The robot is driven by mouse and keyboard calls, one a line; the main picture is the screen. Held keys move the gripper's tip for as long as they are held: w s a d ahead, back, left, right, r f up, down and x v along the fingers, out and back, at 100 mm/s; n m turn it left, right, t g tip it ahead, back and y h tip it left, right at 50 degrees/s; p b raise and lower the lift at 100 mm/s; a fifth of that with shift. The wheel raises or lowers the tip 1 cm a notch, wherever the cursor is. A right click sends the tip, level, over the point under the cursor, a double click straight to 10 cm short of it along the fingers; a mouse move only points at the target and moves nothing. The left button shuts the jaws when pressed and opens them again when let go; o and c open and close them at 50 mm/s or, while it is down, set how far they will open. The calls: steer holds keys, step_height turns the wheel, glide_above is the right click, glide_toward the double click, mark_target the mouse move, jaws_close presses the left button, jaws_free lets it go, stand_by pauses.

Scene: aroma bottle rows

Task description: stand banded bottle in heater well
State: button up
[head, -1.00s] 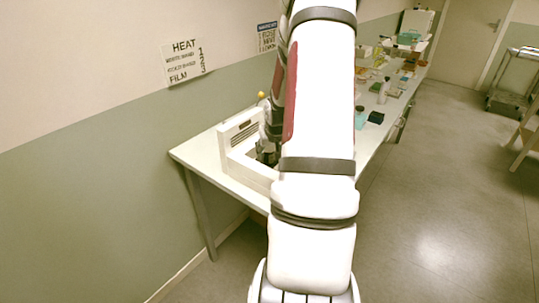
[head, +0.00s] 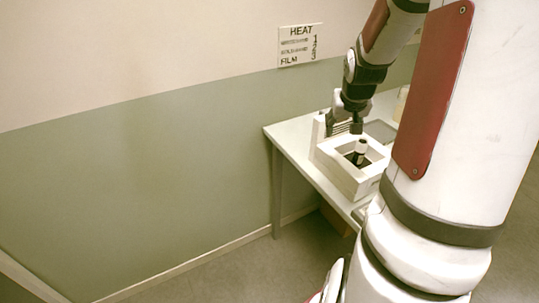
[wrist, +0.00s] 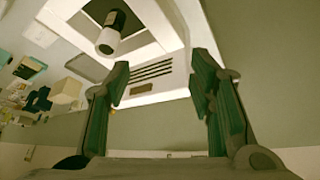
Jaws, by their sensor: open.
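The bottle (head: 360,151), dark with a pale band, stands in the square well of the white heater (head: 345,174). It looks close to upright, but its base is hidden in the well. In the wrist view the bottle (wrist: 109,38) shows a pale band and a dark end, inside the heater's pale frame (wrist: 162,22). My gripper (head: 356,126) is above and behind the bottle in the head view. In the wrist view my gripper (wrist: 160,65) has its fingers wide apart with nothing between them, and the bottle is outside them.
The heater sits near the end of a white table (head: 291,136) along the wall. A sign reading HEAT (head: 300,45) hangs above. Several small items lie farther along the table in the wrist view, including a beige box (wrist: 66,91). My arm hides much of the table's right side.

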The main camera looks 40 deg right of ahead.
steer(key=w+a+r+n, duration=0.1)
steer(key=a+r+n, duration=0.1)
steer(key=a+r, duration=0.6)
steer(key=s+a+r+n+y, duration=0.1)
steer(key=s+a, duration=0.3)
steer(key=a, duration=0.4)
steer(key=s+a+r+n+y, duration=0.1)
steer(key=s+a+r+n, duration=0.1)
steer(key=s+a, duration=0.3)
steer(key=s+a+r+n+t+y, duration=0.1)
steer(key=s+a, duration=0.3)
steer(key=a, duration=0.9)
steer(key=shift+s+a+r+n+y, duration=0.25)
steer(key=shift+r+n+y, duration=0.35)
steer(key=shift+r+n, duration=0.25)
steer(key=shift+c, duration=0.3)
